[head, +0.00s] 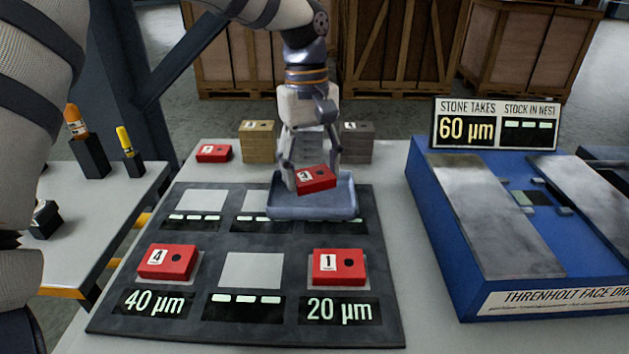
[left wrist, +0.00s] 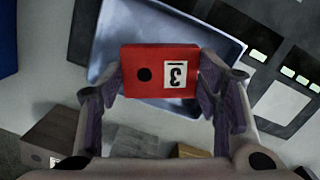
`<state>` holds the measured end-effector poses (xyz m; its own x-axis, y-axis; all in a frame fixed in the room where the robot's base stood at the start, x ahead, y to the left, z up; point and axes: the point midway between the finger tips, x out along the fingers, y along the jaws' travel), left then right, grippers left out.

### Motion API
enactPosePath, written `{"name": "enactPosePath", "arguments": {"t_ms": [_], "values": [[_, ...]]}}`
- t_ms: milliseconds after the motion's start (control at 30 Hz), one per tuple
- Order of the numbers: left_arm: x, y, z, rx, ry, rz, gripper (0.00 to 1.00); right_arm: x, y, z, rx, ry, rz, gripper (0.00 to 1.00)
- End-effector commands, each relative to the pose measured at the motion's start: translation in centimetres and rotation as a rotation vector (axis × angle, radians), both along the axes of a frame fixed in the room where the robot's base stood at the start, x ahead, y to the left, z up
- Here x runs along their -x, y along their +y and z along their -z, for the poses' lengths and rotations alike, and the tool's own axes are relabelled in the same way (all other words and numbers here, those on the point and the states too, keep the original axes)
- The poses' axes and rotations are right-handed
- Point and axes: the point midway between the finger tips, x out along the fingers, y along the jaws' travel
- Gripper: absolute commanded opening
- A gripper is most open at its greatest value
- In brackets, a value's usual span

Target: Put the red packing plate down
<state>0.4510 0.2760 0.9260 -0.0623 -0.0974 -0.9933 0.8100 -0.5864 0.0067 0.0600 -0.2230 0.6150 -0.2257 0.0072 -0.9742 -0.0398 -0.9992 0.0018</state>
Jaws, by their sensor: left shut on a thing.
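My left gripper (head: 310,172) is shut on a red packing plate (head: 317,180) marked 3. The plate is slightly tilted in the head view, over the blue-grey tray (head: 290,212); I cannot tell whether it touches the tray. In the left wrist view the plate (left wrist: 146,72) sits between both fingers (left wrist: 160,85), its number face visible, with the tray (left wrist: 105,40) behind it. Red plate 4 (head: 180,262) lies on the board's 40 µm place, and red plate 1 (head: 345,262) on its 20 µm place. My right gripper is not in view.
The dark board (head: 130,332) has a bare front middle pad (head: 251,271) and a bare rear left pad (head: 201,205). Another red plate (head: 213,153) and tan (head: 258,146) and grey (head: 357,150) blocks stand behind. A blue machine (head: 450,258) with a 60 µm sign (head: 497,123) is right.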

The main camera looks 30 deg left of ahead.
Motion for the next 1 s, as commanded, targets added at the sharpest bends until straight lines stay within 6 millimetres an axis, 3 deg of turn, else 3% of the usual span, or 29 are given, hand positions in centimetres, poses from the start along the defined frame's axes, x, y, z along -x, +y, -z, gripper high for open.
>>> {"name": "enactPosePath", "arguments": {"t_ms": [33, 133, 467, 500, 567, 867, 1000], "values": [[0.2, 0.0, 1.3, 0.002, 0.011, 0.001, 0.13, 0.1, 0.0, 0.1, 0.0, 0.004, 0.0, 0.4], [0.2, -0.1, 2.7, 0.002, 0.006, 0.001, 0.13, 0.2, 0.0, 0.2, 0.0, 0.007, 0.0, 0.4], [0.2, -0.1, 2.8, 0.001, 0.003, 0.001, 0.13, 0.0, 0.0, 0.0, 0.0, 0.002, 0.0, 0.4], [0.3, -0.1, 2.9, 0.001, 0.004, 0.001, 0.65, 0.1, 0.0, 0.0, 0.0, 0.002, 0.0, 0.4], [0.3, -0.1, 2.9, 0.001, 0.004, 0.001, 0.78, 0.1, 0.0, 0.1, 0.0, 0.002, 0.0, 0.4], [0.3, -0.1, 2.9, 0.0, 0.005, 0.001, 0.78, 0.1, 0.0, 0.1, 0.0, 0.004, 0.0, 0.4], [0.1, 0.1, 1.1, -0.002, 0.001, 0.0, 0.78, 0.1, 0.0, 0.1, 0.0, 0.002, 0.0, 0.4]]}}
